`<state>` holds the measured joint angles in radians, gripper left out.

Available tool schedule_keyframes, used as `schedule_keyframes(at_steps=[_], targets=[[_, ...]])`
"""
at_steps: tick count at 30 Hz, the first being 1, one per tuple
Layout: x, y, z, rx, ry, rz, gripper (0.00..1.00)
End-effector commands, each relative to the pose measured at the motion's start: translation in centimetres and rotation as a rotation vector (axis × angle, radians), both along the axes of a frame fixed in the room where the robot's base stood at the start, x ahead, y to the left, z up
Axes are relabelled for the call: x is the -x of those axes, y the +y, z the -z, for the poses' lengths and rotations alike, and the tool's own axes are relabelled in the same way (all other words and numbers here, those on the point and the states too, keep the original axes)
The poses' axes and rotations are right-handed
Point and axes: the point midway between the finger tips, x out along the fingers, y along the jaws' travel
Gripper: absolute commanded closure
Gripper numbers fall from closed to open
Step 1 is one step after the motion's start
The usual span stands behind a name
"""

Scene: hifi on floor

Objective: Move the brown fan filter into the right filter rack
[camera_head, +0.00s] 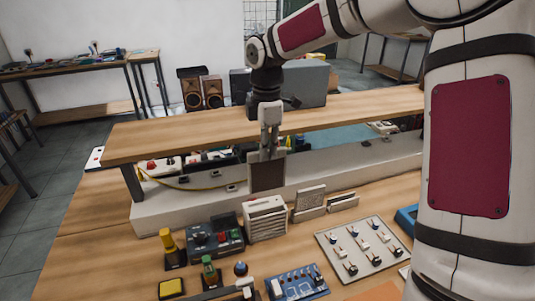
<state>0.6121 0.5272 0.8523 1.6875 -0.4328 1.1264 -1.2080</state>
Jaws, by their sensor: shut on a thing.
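My gripper (267,155) points down in front of the raised wooden shelf and is shut on the brown fan filter (267,178). The filter is a dark brown upright panel, held above the table against the view of the long pale ledge. Its lower edge is near the top of a white slatted box (265,215); I cannot tell whether they touch. To the right of that box stand two small pale holders, a left one (309,203) with an upright panel in it and a lower right one (343,202), which looks like the right filter rack. The right one's slot is too small to read.
A long pale ledge (170,214) runs behind the racks under the wooden shelf (150,142). Control boxes (214,238), a yellow-topped post (168,245) and a switch panel (362,247) stand in front. A blue tray (406,218) is at right, partly hidden by my arm.

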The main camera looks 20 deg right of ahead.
Motion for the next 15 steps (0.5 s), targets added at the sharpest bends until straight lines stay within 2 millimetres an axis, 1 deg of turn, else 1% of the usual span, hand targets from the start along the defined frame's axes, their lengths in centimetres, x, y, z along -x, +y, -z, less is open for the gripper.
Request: schedule_keyframes(at_steps=[15], targets=[[0.1,0.0,-2.9,0.001,0.000,0.000,1.00]])
